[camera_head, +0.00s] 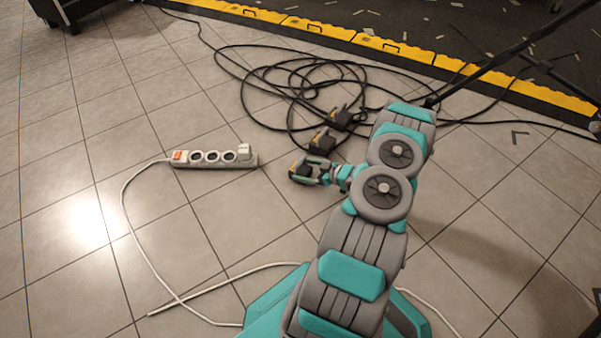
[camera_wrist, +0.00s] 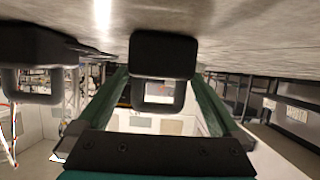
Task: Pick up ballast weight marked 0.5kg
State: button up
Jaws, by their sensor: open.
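A dark block-shaped weight with a loop handle (camera_wrist: 162,55) is in the middle of the wrist view, between the two green fingers of my gripper (camera_wrist: 160,78). The fingers stand apart on either side of it, and I cannot tell whether they touch it. In the head view my gripper (camera_head: 303,173) is low over the tiles around this dark weight (camera_head: 305,169), which it partly hides. Two similar dark weights, a nearer one (camera_head: 322,141) and a farther one (camera_head: 340,118), sit beyond it. One neighbour (camera_wrist: 40,45) also shows at the left of the wrist view. No marking is legible.
Looped black cables (camera_head: 290,85) lie around and behind the weights. A white power strip (camera_head: 214,159) with a white cord (camera_head: 124,205) lies to the left. A yellow-edged dark platform (camera_head: 375,45) and thin black stand legs (camera_head: 500,58) are behind.

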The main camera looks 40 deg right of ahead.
aim_at(300, 168)
jog(key=shift+x, duration=1.2)
grip_shut()
